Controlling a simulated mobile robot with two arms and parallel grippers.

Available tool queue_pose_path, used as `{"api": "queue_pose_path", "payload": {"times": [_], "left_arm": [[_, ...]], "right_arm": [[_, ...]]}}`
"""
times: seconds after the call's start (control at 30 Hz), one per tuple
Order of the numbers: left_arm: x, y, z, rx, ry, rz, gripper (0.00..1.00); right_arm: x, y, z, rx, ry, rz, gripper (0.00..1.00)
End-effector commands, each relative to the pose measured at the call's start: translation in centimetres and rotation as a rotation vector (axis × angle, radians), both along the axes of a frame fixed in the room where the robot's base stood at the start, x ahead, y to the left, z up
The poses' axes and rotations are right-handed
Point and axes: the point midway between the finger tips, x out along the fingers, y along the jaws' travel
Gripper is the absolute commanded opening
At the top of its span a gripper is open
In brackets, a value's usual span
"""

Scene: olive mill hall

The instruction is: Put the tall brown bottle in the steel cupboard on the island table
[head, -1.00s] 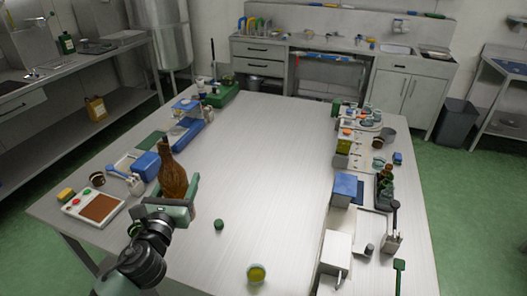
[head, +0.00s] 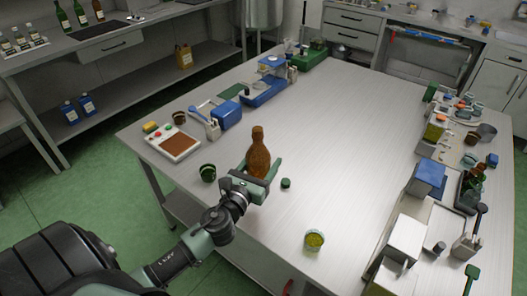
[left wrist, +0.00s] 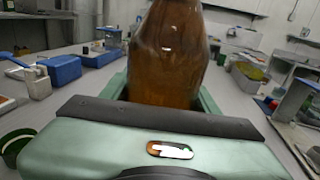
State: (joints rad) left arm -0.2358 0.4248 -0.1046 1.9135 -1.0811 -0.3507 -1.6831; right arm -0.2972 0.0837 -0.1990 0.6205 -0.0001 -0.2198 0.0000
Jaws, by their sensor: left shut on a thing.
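The tall brown bottle (head: 258,155) stands upright in my left gripper (head: 257,172), over the near left part of the island table (head: 345,130). My left gripper is shut around its lower body. In the left wrist view the bottle (left wrist: 170,55) fills the space between the green fingers, and its neck top is cut off. I cannot tell whether its base touches the table, as the gripper hides it. A steel cupboard with doors (head: 505,78) shows at the back right, cut by the picture edge. My right gripper is not in view.
A small green cap (head: 286,183) lies just right of the bottle, with a dark green cup (head: 208,173) to its left. A yellow-filled cup (head: 314,240) stands near the front edge. Several tools and boxes line both sides; the table's middle is clear.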

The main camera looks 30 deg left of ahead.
Motion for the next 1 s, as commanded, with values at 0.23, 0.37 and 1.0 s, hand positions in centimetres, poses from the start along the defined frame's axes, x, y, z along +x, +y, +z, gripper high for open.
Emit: {"api": "queue_pose_path", "payload": {"times": [0.23,0.37,1.0], "left_arm": [[0.1,0.0,-2.6,0.002,-0.007,0.001,0.00],[0.1,0.1,-3.3,0.001,-0.006,0.002,0.00],[0.1,0.0,-6.9,0.002,-0.005,0.000,0.00]], "right_arm": [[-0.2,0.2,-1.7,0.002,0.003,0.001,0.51],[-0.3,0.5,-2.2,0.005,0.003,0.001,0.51],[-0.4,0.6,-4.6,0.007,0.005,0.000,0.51]]}}
